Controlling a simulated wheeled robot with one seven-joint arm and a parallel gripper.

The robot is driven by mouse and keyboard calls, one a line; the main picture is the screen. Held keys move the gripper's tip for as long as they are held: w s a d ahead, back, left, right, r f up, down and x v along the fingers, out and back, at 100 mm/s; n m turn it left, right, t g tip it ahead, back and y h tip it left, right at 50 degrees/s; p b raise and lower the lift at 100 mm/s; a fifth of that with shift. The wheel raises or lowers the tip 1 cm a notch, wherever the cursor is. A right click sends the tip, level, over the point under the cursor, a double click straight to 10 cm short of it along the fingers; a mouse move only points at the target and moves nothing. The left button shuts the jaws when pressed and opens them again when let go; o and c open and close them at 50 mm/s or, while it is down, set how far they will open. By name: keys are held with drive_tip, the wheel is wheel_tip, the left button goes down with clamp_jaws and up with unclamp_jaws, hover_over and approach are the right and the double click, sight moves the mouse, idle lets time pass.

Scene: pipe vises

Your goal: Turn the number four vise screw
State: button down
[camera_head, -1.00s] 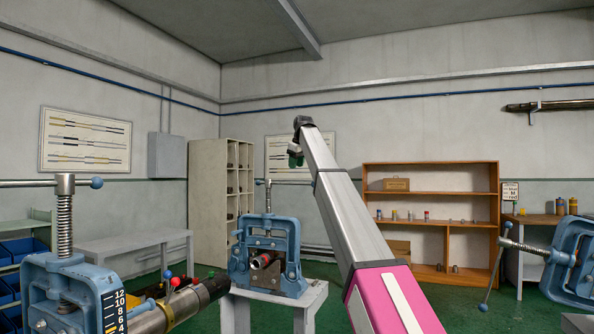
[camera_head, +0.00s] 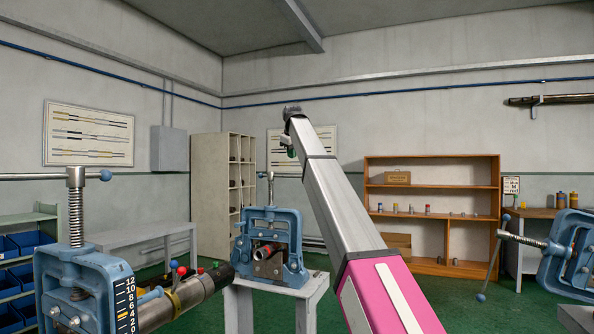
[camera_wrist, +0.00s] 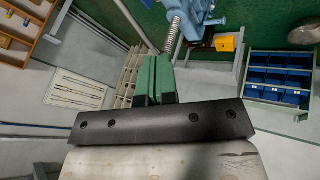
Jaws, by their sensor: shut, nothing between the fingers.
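Three blue vises show in the head view, and I cannot tell which is number four. The left vise (camera_head: 97,262) is near, with an upright screw (camera_head: 75,213), a crossbar and a number scale. My gripper (camera_head: 291,152) is raised above the centre vise in the picture. In the wrist view its green fingers (camera_wrist: 152,79) are shut and empty, with a vise screw (camera_wrist: 179,34) beyond them.
A pipe (camera_head: 190,294) with coloured ball knobs projects from the left vise. A grey table (camera_head: 130,238), a pale cabinet (camera_head: 207,190) and a wooden shelf (camera_head: 432,160) stand behind. Blue bins (camera_head: 25,240) are at far left. Green floor is open between the stand and the shelf.

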drive_tip(key=w+d+f, duration=0.1)
drive_tip(key=w+f, duration=0.7)
drive_tip(key=shift+w+d+f, duration=0.25)
drive_tip(key=shift+f, duration=0.05)
drive_tip(key=shift+w+d, duration=0.1)
drive_tip(key=shift+d, duration=0.05)
idle(0.3)
